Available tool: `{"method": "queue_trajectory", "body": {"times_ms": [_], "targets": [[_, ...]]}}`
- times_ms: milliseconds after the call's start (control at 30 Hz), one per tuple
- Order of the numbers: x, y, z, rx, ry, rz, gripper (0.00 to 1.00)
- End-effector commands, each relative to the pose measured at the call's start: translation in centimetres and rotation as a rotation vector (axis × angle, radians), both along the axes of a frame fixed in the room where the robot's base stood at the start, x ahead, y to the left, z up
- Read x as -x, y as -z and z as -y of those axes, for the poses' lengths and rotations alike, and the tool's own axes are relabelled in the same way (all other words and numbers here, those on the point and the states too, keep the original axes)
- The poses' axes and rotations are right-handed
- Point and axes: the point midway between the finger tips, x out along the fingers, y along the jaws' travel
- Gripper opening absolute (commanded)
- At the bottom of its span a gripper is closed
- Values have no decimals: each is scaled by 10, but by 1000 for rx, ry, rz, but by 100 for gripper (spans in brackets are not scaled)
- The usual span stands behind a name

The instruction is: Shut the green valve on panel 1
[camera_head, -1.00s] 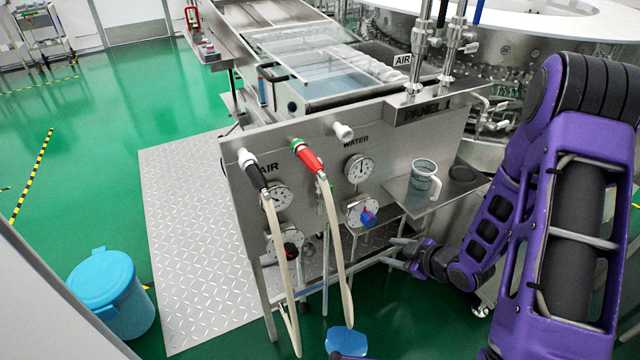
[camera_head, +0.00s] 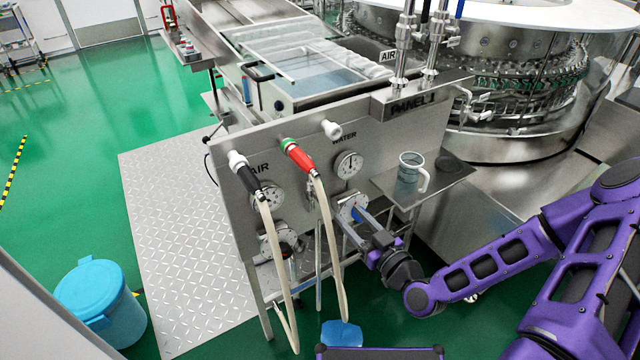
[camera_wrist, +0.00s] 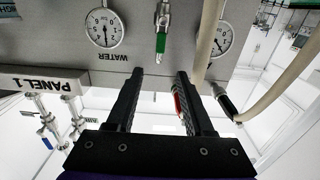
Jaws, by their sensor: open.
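The green valve shows in the wrist view as a green lever (camera_wrist: 161,42) on a metal fitting at the top middle, lying in line with the fitting. In the head view I cannot make it out clearly behind the hoses and my gripper. In the wrist view my gripper (camera_wrist: 160,75) is open, with both fingers apart and nothing held. The green lever stands beyond the fingertips, in line with the gap between them.
A red-ended hose (camera_head: 299,157) and a black-ended hose (camera_head: 246,178) hang down the panel front. The water gauge (camera_head: 349,164) is close by. A jug (camera_head: 410,172) stands on the side shelf right of my gripper. A blue bin (camera_head: 100,300) stands far left.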

Motion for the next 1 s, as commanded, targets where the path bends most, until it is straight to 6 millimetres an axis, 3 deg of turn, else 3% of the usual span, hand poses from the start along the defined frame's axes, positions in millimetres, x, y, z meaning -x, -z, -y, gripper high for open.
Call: {"method": "queue_trajectory", "body": {"times_ms": [500,700,1000], "targets": [[-90,0,-61,-1,-1,-1,52],[-108,0,-73,1,-1,-1,52],[-112,0,-75,1,0,-2,52]]}}
